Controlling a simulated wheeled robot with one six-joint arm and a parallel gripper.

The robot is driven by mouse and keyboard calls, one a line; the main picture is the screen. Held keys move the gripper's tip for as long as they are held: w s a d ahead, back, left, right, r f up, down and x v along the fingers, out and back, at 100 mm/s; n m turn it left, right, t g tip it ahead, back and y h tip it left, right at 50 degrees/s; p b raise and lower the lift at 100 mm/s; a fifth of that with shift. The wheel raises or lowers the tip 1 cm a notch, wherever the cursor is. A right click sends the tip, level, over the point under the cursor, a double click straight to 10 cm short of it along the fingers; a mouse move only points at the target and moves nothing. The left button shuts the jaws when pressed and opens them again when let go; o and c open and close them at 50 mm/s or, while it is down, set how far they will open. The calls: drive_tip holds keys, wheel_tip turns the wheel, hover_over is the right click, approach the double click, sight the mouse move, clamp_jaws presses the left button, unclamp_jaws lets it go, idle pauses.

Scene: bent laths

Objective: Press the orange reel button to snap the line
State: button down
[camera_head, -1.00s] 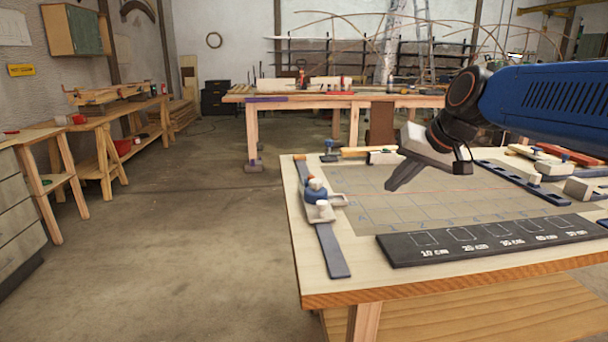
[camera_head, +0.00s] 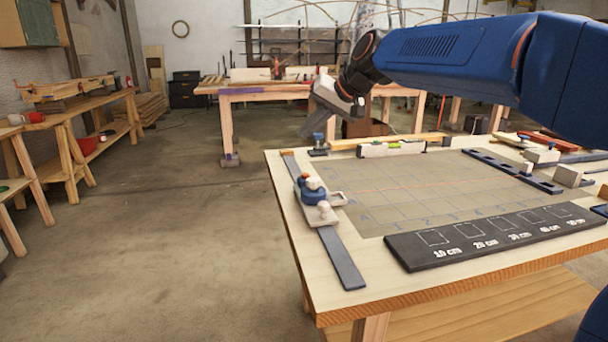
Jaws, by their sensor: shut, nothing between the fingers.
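My gripper (camera_head: 312,130) is shut and empty. It hangs tilted in the air over the far left corner of the workbench (camera_head: 308,248), with its fingers pointing down. A blue and white device (camera_head: 314,190), perhaps the line reel, sits on a dark strip (camera_head: 340,258) along the bench's left edge. A thin reddish line (camera_head: 400,186) runs right from near it, across a grey gridded sheet (camera_head: 375,222). A small orange-brown patch (camera_head: 287,153) shows at the strip's far end. My gripper is apart from all of these.
A dark board (camera_head: 420,257) marked in centimetres lies along the front. A level-like bar (camera_head: 392,148) and a small blue-topped block (camera_head: 318,145) stand at the back edge. Slotted rails (camera_head: 510,170) lie at right. Floor left of the bench is clear.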

drive_tip(key=shift+f, duration=4.4)
drive_tip(key=shift+f, duration=1.05)
drive_tip(key=shift+r, duration=1.05)
drive_tip(key=shift+r, duration=0.15)
wheel_tip(320, 180, up, 5)
drive_tip(key=shift+f, duration=0.15)
drive_tip(key=shift+s+d, duration=0.1)
drive_tip(key=shift+d, duration=0.05)
idle(0.5)
